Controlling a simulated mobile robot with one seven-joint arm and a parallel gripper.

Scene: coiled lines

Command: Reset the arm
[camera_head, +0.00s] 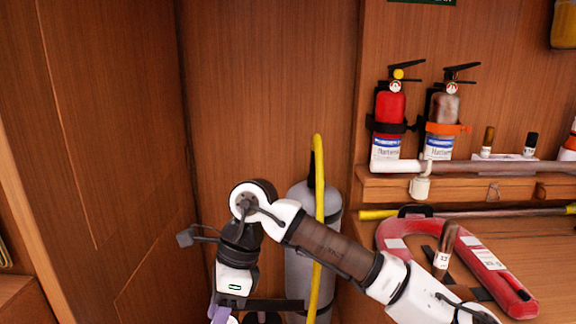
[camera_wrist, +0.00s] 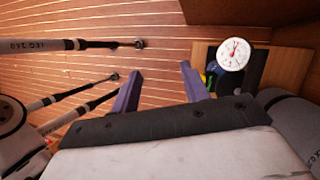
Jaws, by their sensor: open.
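My arm is bent in the lower middle of the head view, with its elbow raised and its wrist pointing down. My gripper (camera_head: 222,316) is at the bottom edge there and partly cut off. In the wrist view my gripper (camera_wrist: 160,74) shows two purple fingers spread apart, with nothing between them. The fingers point towards a slatted wooden surface (camera_wrist: 165,25). A grey cylinder (camera_head: 299,275) with a yellow line (camera_head: 319,175) stands close behind my forearm in the head view. I cannot tell whether the line touches my arm.
A shelf (camera_head: 460,187) at right holds a red extinguisher (camera_head: 390,107) and a brownish one (camera_head: 445,108). A red horseshoe float (camera_head: 508,284) lies below, near my arm. The wrist view shows a dial gauge (camera_wrist: 233,54) and dark rods (camera_wrist: 60,45). Wooden panels (camera_head: 110,120) fill the left.

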